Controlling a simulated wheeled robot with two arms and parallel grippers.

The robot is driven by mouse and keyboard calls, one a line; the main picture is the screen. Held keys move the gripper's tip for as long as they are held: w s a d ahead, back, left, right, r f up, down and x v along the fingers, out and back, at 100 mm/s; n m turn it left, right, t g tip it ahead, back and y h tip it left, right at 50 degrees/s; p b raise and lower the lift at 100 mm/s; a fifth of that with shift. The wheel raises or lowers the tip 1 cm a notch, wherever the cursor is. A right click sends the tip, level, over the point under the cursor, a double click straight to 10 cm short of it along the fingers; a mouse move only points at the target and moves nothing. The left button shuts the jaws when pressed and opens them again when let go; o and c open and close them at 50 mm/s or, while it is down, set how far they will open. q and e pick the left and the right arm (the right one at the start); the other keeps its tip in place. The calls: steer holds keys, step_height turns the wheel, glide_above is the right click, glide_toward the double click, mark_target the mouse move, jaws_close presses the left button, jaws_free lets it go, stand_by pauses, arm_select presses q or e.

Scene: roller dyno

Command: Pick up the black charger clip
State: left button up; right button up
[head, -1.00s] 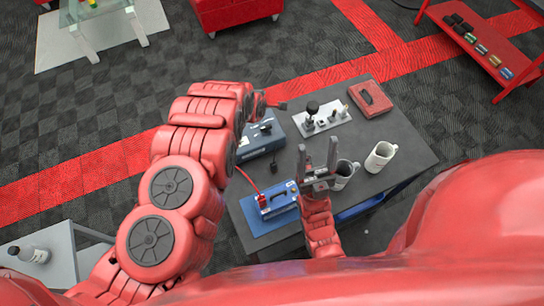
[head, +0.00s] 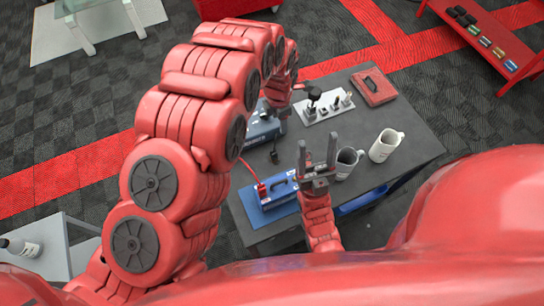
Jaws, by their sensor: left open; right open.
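The black charger clip seems to be the small dark piece (head: 274,157) lying on the grey table between the charger and the blue battery. The grey-blue charger box (head: 262,128) is partly hidden by my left arm. A red clip (head: 262,190) with a red cable sits at the left end of the blue battery (head: 283,189). My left gripper (head: 302,87) is over the far part of the table, beyond the black clip; its fingers are small and hard to make out, and it is open. My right gripper (head: 318,155) is open and empty, fingers pointing away, right of the black clip.
A dark mug (head: 346,165) and a white mug (head: 384,147) stand right of my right gripper. A grey tray (head: 329,112) with upright parts and a red case (head: 374,87) lie at the back. The table (head: 410,125) is bare at its right.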

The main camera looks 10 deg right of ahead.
arm_select(q)
steer(key=g, duration=0.1)
glide_above(276, 153)
step_height(276, 153, down, 2)
steer(key=shift+f+y+b, duration=0.1)
steer(key=shift+y+b, duration=0.2)
step_height(276, 153, down, 3)
steer(key=shift+f+b, duration=0.2)
steer(key=shift+b, duration=0.75)
steer(key=shift+f+p, duration=0.3)
steer(key=shift+f, duration=0.05)
step_height(276, 153, down, 4)
steer(key=shift+a+p, duration=0.1)
steer(key=shift+p, duration=0.65)
steer(key=shift+f, duration=0.45)
steer(key=shift+c, duration=0.3)
